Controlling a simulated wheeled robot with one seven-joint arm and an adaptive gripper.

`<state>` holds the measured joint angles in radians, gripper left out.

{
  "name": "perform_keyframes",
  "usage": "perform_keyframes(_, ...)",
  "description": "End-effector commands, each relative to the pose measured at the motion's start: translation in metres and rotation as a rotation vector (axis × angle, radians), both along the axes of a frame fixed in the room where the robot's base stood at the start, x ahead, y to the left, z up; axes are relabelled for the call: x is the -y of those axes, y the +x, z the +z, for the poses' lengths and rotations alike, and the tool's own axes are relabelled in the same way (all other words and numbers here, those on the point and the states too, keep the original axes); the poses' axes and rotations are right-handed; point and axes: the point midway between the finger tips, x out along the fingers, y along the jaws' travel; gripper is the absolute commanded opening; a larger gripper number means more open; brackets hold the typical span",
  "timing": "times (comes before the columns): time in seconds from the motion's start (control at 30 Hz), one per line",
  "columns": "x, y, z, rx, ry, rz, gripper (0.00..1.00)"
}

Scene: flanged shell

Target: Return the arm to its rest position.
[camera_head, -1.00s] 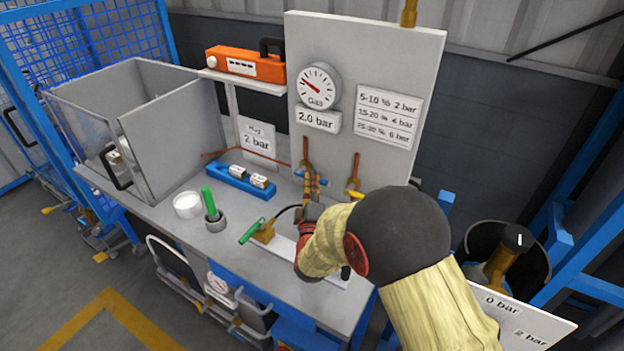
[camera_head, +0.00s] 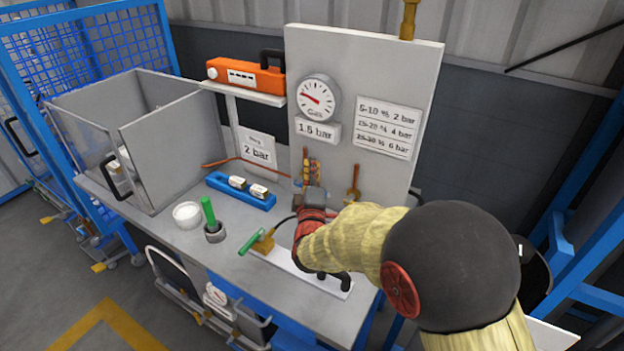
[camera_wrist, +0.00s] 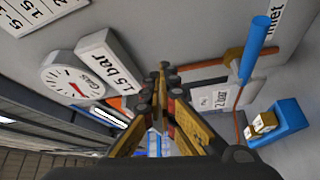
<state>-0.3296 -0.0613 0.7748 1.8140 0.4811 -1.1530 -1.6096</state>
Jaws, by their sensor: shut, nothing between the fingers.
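My arm reaches in from the lower right of the head view, with a yellowish sleeve and a dark round joint. My gripper (camera_head: 311,165) points up in front of the grey gauge panel (camera_head: 385,75), above the bench. In the wrist view my gripper (camera_wrist: 160,88) shows its two fingers close together, shut and empty. The round gauge (camera_head: 318,97) has a label (camera_head: 317,132) reading 1.5 bar, also visible in the wrist view (camera_wrist: 110,62). A brass valve with an orange handle (camera_head: 354,180) is right of my gripper. My forearm hides part of the bench and panel foot.
On the bench (camera_head: 225,265) stand a blue rack (camera_head: 240,190), a white tub (camera_head: 187,214), a green-handled tool in a cup (camera_head: 210,220) and a green-handled brass fitting (camera_head: 258,242). An open-fronted grey enclosure (camera_head: 165,170) is at left. A shelf holds an orange device (camera_head: 245,75).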

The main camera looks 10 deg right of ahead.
Motion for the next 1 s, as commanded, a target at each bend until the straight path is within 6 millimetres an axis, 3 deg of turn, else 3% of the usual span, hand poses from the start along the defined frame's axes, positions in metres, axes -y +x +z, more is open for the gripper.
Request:
perform_keyframes(0.13, 0.0, 0.0, 0.011, 0.001, 0.001, 0.0, 0.0)
perform_keyframes(0.53, 0.0, 0.0, 0.014, -0.004, 0.007, 0.003, 0.0)
perform_keyframes(0.7, 0.004, -0.004, 0.031, -0.064, 0.122, 0.053, 0.0)
perform_keyframes(0.87, 0.009, -0.027, 0.053, -0.212, 0.345, 0.128, 0.0)
perform_keyframes(1.0, 0.016, -0.065, 0.064, -0.366, 0.54, 0.152, 0.0)
